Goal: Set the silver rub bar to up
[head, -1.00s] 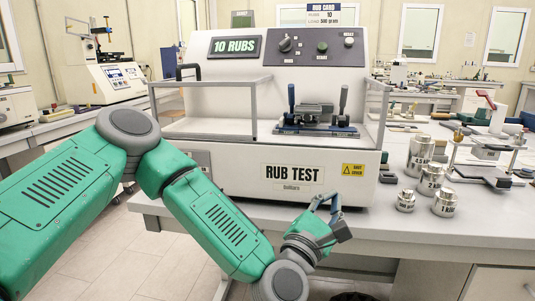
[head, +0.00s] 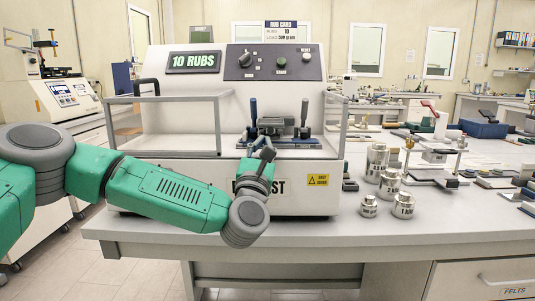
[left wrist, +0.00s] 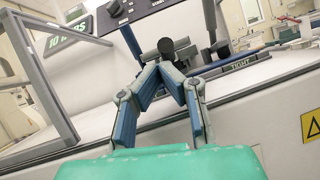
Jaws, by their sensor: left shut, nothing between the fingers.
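The rub test machine (head: 180,140) stands on the bench. On its ledge sits a grey metal block assembly (head: 277,124), which seems to include the silver rub bar; the bar's exact position is too small to tell. An upright blue lever (head: 253,112) stands to its left and a dark upright lever (head: 304,112) to its right. My left gripper (head: 266,150) is shut and empty, just in front of and below the assembly. In the left wrist view its fingertips (left wrist: 160,68) meet below a black round knob (left wrist: 165,46), partly covering the assembly. My right gripper is out of view.
A clear-sided guard frame (head: 218,125) borders the ledge on the left, another (head: 335,120) on the right. Several metal weights (head: 376,160) stand on the bench right of the machine. The bench front (head: 330,225) is clear.

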